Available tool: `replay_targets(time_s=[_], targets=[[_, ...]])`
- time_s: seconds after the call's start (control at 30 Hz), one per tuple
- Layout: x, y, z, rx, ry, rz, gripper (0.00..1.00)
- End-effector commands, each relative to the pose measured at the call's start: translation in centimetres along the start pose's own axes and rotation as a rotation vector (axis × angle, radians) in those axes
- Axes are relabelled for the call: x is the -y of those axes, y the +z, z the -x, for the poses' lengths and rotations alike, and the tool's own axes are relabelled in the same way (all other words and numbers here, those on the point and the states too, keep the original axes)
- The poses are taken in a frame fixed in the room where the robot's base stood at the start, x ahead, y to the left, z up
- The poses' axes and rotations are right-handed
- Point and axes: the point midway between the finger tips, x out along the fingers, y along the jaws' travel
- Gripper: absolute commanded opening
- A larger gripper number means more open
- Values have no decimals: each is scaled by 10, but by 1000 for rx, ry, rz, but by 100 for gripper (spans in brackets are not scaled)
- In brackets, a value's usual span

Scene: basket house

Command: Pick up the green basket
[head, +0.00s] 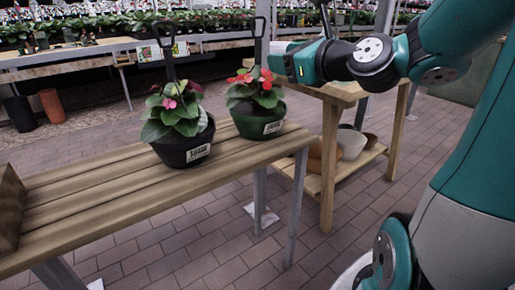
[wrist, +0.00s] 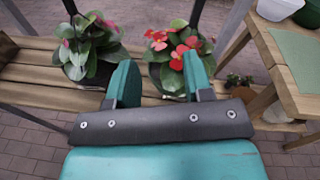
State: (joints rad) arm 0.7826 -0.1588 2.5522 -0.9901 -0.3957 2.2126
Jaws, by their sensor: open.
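The green basket (head: 262,122) stands upright near the right end of the slatted wooden bench (head: 120,190). It holds a plant with red flowers and has a tall dark handle (head: 260,42). The red-flowered plant (wrist: 178,48) also shows in the wrist view, where my fingers hide much of the basket. My gripper (wrist: 158,76) is open and empty. In the head view it is at the upper right of the basket, beside the handle and apart from it, with its fingers pointing left.
A black basket (head: 184,148) with a pink-flowered plant stands close to the left of the green one. A wooden box (head: 10,208) is at the bench's left end. A wooden table (head: 340,92) with pots on its lower shelf stands behind on the right.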

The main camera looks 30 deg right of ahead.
Motion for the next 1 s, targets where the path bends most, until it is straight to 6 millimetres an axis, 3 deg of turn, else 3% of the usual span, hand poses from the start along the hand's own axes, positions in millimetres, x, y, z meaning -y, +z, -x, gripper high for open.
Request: replay_targets(time_s=[0.03,0.27,0.63,1.0], targets=[[11,-18,2,23,-55,-84,47],[38,-18,5,91,-151,-276,47],[45,-11,-39,85,-147,-280,47],[48,-10,-60,88,-143,-277,47]])
